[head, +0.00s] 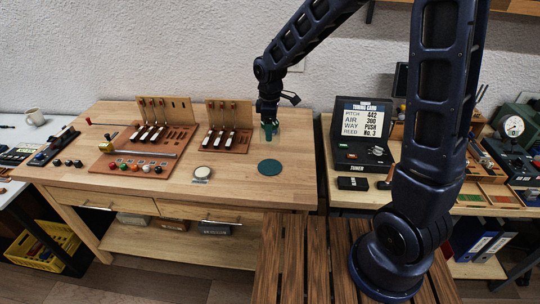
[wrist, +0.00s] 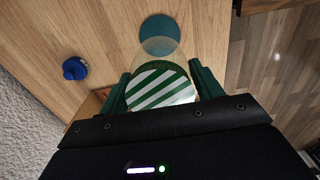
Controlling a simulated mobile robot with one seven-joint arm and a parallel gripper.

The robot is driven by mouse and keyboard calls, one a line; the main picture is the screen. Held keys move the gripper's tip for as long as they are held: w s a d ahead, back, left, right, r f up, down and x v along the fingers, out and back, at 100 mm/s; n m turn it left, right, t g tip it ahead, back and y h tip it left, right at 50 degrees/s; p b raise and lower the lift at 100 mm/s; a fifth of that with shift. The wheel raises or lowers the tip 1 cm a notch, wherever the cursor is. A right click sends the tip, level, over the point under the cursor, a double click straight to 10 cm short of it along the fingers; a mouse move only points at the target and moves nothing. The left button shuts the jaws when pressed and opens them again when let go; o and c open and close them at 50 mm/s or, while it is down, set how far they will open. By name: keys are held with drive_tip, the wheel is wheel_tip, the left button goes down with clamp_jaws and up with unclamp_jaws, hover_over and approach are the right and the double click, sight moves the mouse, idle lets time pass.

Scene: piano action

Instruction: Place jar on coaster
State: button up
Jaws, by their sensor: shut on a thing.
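My gripper (wrist: 162,80) is shut on the jar (wrist: 160,88), a clear vessel with green and white diagonal stripes, one green finger on each side of it. In the head view my gripper (head: 269,128) is over the back right of the wooden workbench, and the jar is hard to make out there. The coaster, a flat teal disc (head: 269,167), lies bare on the bench, nearer the front than my gripper. In the wrist view the coaster (wrist: 159,28) shows just beyond the jar's clear end. I cannot tell the jar's height above the bench.
A pale round disc (head: 202,172) lies left of the coaster. Wooden boards with upright parts (head: 226,138) stand behind it. A blue object (wrist: 74,68) sits beside my gripper in the wrist view. A black tuner case (head: 360,150) stands right, past the bench edge. Bench around the coaster is clear.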

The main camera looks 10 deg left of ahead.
wheel_tip(320, 180, down, 12)
idle(0.6)
drive_tip(key=shift+f, duration=0.1)
drive_tip(key=o, duration=1.1)
